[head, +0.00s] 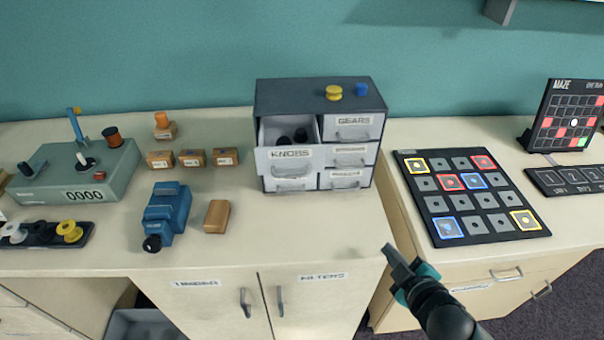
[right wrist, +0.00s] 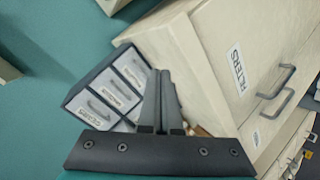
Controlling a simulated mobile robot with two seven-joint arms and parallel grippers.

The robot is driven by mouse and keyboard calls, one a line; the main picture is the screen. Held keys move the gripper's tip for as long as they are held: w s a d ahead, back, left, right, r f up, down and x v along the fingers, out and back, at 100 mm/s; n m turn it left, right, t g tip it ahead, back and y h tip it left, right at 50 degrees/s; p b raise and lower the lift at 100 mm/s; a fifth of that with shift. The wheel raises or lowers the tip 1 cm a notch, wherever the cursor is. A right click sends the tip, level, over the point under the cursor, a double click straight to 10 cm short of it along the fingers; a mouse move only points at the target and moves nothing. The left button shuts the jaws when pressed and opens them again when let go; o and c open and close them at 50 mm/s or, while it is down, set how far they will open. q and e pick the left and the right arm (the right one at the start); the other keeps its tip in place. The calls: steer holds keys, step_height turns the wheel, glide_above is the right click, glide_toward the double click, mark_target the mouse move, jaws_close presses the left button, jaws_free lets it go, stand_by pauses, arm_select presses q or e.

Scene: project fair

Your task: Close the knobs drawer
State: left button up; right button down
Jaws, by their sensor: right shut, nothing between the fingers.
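The knobs drawer (head: 290,155) is the top left drawer of a small dark grey cabinet (head: 290,95) on the counter. It is pulled out, with dark round knobs (head: 292,137) inside it. The gears drawer (head: 353,128) beside it and the visible lower drawers are shut. My right gripper (head: 392,255) is shut and empty, in front of the counter's edge, below and right of the cabinet and apart from it. In the right wrist view, the gripper's fingers (right wrist: 162,100) are together, with the cabinet (right wrist: 90,80) tilted behind them to the left. My left gripper is not in view.
A blue device (head: 166,213) and a tan block (head: 217,216) stand left of the cabinet's front. A counter machine (head: 85,170) and small boxes (head: 192,158) are farther left. A tile board (head: 470,195) lies on the right. The counter before the cabinet is clear.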

mark_target(297, 160)
steer(key=s+a+r+n+g+y+p, duration=0.1)
steer(key=s+a+r+n+y, duration=0.1)
steer(key=a+r+n+y, duration=0.45)
steer(key=s+a+r+n+y+p, duration=0.1)
steer(key=a+r+n+y, duration=0.3)
steer(key=r+n, duration=0.5)
steer(key=w+d+r+p+x, duration=0.1)
steer(key=p+x, duration=0.1)
steer(key=x, duration=1)
steer(key=shift+w+m, duration=0.35)
steer(key=shift+w, duration=0.2)
